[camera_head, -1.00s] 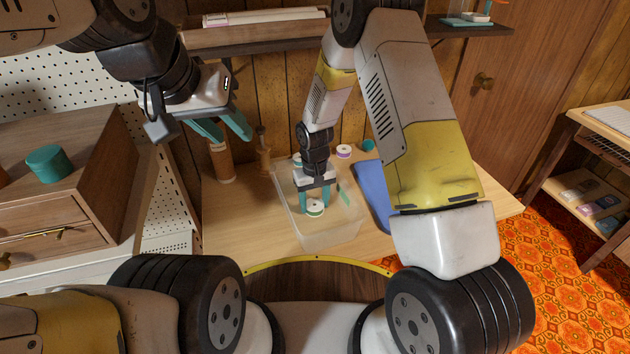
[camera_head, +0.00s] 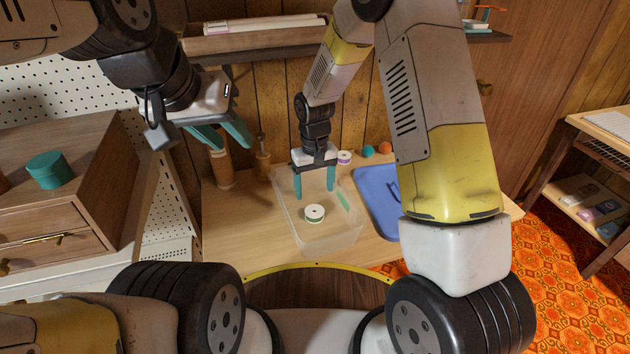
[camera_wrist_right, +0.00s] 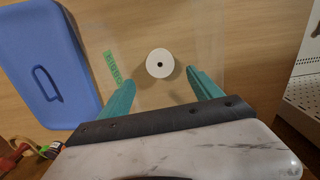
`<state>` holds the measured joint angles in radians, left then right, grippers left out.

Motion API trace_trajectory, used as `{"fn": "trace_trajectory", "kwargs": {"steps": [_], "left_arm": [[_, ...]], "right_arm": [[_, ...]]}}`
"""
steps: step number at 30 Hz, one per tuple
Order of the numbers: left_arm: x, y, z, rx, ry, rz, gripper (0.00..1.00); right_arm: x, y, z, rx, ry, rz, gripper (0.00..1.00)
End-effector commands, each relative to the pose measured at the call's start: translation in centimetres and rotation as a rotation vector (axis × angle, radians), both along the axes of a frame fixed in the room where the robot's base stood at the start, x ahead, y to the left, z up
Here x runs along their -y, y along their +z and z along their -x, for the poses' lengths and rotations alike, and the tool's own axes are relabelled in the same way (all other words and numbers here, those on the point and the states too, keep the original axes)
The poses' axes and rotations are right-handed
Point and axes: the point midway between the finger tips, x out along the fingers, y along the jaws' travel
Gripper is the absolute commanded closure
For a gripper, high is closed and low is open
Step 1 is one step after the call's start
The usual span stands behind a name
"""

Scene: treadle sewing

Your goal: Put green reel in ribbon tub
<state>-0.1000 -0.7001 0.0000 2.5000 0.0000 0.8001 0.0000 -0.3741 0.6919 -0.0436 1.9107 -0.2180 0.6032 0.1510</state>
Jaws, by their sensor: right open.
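The green reel (camera_head: 314,213), white on top with a green band, lies flat inside the translucent ribbon tub (camera_head: 332,243). From above, its white face (camera_wrist_right: 160,63) shows in the right wrist view. A green label (camera_wrist_right: 111,66) is on the tub. My right gripper (camera_head: 314,193) is open and empty above the tub, its fingers apart and clear of the reel. My left gripper (camera_head: 234,142) is open and empty in the air left of the tub.
A blue tray-like piece (camera_head: 378,200) lies right of the tub. A purple-and-white reel (camera_head: 344,157), a teal ball (camera_head: 368,151) and an orange ball (camera_head: 384,148) are behind. A shelf (camera_head: 250,42) hangs above. A wooden drawer cabinet (camera_head: 95,150) stands at left.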

Motion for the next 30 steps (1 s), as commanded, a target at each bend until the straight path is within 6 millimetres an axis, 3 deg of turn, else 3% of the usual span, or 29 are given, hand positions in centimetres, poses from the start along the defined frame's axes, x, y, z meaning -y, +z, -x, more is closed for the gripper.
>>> {"fn": "trace_trajectory", "kwargs": {"steps": [11,16,21,24,30], "left_arm": [[0.0,0.0,0.0,0.0,0.0,0.0,0.64],[0.0,0.0,0.0,0.0,0.0,0.0,0.64],[0.0,0.0,0.0,0.0,0.0,0.0,0.64],[0.0,0.0,0.0,0.0,0.0,0.0,0.64],[0.0,0.0,0.0,0.0,0.0,0.0,0.64]], "right_arm": [[0.7,5.3,0.1,0.019,-0.016,-0.014,0.26],[3.7,12.2,1.6,0.092,-0.073,-0.067,0.26],[7.5,19.4,5.2,0.187,-0.142,-0.13,0.26],[9.5,22.8,7.9,0.245,-0.179,-0.166,0.26],[12.8,27.5,14.3,0.366,-0.245,-0.226,0.26]]}}
